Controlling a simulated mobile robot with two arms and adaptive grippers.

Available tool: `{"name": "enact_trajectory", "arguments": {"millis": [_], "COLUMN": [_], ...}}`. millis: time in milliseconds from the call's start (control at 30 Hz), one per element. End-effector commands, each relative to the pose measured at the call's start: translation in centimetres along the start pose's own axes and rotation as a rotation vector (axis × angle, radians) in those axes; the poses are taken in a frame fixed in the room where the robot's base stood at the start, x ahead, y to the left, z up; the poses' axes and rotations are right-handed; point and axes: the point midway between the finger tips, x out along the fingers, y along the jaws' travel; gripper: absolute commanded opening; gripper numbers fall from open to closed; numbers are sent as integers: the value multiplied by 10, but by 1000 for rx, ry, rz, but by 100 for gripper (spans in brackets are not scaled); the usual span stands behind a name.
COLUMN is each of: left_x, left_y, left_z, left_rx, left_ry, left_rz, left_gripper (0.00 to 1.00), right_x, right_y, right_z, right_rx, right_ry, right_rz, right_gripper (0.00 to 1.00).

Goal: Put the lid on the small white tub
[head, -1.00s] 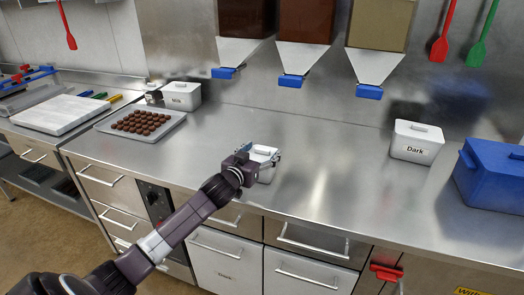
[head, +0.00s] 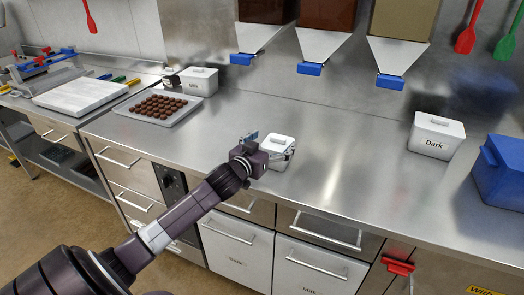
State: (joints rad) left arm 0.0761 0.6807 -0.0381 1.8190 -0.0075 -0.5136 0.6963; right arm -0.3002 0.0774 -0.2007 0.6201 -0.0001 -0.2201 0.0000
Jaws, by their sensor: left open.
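The small white tub (head: 279,159) stands on the steel worktop near its front edge. A white lid (head: 279,142) with a raised handle sits on top of it and looks level; whether it is fully seated is too small to tell. My left gripper (head: 271,145) is open at the tub's front left. One finger is to the left of the tub and the other is at its right front. The gripper body hides the tub's lower left part. My right gripper is out of view.
A lidded white "Dark" tub (head: 436,137) and a blue box (head: 500,170) stand to the right. A tray of chocolates (head: 158,108) and another white tub (head: 198,82) are at the back left. Dispensers (head: 323,50) hang above the back. The worktop around the small tub is clear.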

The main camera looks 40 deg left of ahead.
Motion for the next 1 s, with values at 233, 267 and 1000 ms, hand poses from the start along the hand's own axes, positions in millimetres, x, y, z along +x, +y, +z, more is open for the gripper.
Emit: {"name": "enact_trajectory", "arguments": {"millis": [233,267,1000], "left_x": [-49,-54,-83], "left_y": [0,0,0], "left_z": [2,2,0], "left_rx": [2,2,0], "left_ry": [-2,-2,0], "left_rz": [0,1,0], "left_gripper": [87,87,87], "right_x": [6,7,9], "right_y": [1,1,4], "right_z": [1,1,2], "right_rx": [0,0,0], "right_ry": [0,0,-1], "right_rz": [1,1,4], "right_gripper": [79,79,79]}}
